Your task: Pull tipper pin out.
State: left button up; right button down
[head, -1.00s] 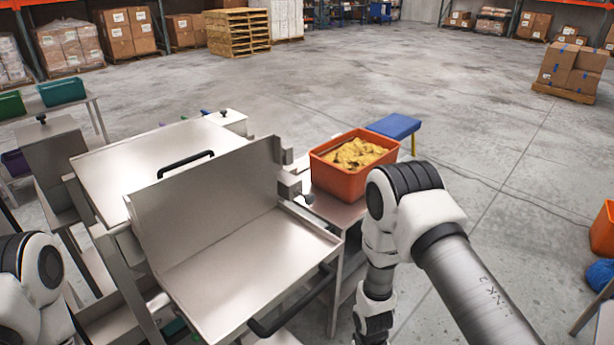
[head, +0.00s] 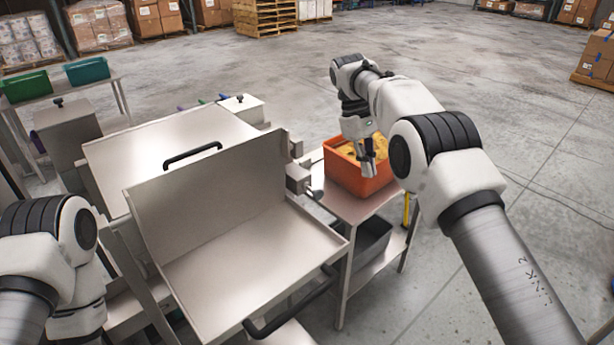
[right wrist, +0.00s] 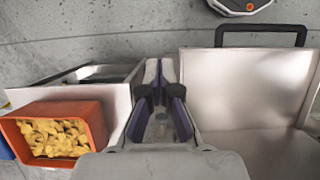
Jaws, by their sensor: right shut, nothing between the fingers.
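The tipper is a steel tray (head: 245,250) with an upright back plate and a black handle (head: 268,325) at its front. On its right side is a steel bracket block (head: 298,179) with a small dark knob (head: 316,194) beside it; I cannot tell for sure that this is the pin. My right gripper (head: 368,170) points down by the orange tub, to the right of the bracket and apart from it. In the right wrist view its fingers (right wrist: 160,118) are shut and empty, with the tray (right wrist: 245,85) to the right. My left gripper is out of view.
An orange tub (head: 357,182) of yellow pieces stands on a steel side table (head: 345,205). A dark bin (head: 372,245) is on the shelf below. A steel lid with a black handle (head: 192,155) lies behind the tipper. Open floor is at the right.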

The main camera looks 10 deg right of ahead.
aim_at(317, 194)
jog(key=i+j, duration=0.65)
jog(key=i, duration=0.1)
